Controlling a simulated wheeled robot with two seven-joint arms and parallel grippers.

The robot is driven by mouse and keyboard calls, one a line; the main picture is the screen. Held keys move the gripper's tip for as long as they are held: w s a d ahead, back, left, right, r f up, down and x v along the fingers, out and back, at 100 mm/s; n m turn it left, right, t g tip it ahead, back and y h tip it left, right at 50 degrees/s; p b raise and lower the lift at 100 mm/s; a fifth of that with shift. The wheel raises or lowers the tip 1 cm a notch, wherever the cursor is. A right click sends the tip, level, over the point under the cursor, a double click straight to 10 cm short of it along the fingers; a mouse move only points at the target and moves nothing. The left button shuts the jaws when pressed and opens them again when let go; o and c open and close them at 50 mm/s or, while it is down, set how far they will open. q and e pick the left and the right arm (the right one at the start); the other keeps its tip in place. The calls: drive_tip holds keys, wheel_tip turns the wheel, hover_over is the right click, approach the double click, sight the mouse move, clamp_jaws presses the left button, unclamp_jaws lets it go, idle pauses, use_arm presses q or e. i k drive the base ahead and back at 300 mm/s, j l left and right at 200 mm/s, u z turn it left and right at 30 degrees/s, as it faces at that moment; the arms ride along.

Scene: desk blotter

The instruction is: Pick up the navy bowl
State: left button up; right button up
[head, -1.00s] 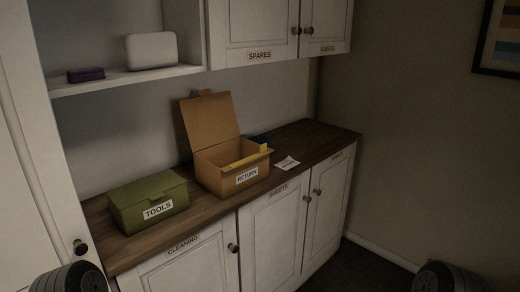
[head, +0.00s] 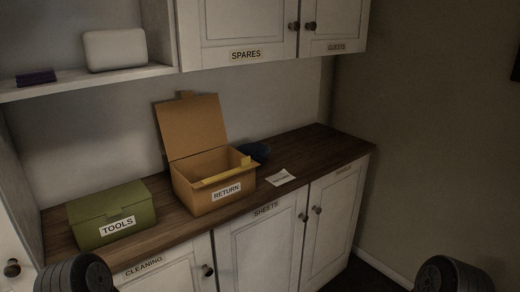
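A dark navy object, seemingly the bowl (head: 258,152), sits on the wooden counter behind the right side of the cardboard box labelled RETURN (head: 226,192). The box hides part of it, so its full shape cannot be made out. Dark rounded parts of my arms show at the bottom left and bottom right corners. Neither gripper's fingers are in the picture.
The RETURN box has its lid up and something yellow inside. A green TOOLS box (head: 112,214) stands at the counter's left, and a paper slip (head: 280,178) lies right of the RETURN box. The counter's right end (head: 325,150) is clear. Upper cabinets (head: 245,25) hang above.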

sight(258, 153)
drive_tip(key=i+l+u, duration=0.1)
drive_tip(key=l, duration=0.25)
drive_tip(key=i+l, duration=0.25)
drive_tip(key=i+l+u, duration=0.15)
drive_tip(key=l, duration=0.3)
drive_tip(key=i+l, duration=0.15)
drive_tip(key=l, duration=0.25)
drive_tip(key=i+l+u, duration=0.15)
drive_tip(key=l, duration=0.2)
drive_tip(key=i+l, duration=0.1)
drive_tip(key=l, duration=0.3)
drive_tip(key=i+l+u, duration=0.15)
drive_tip(key=l, duration=0.25)
drive_tip(key=i+l, duration=0.1)
drive_tip(key=l, duration=0.25)
drive_tip(key=u, duration=0.05)
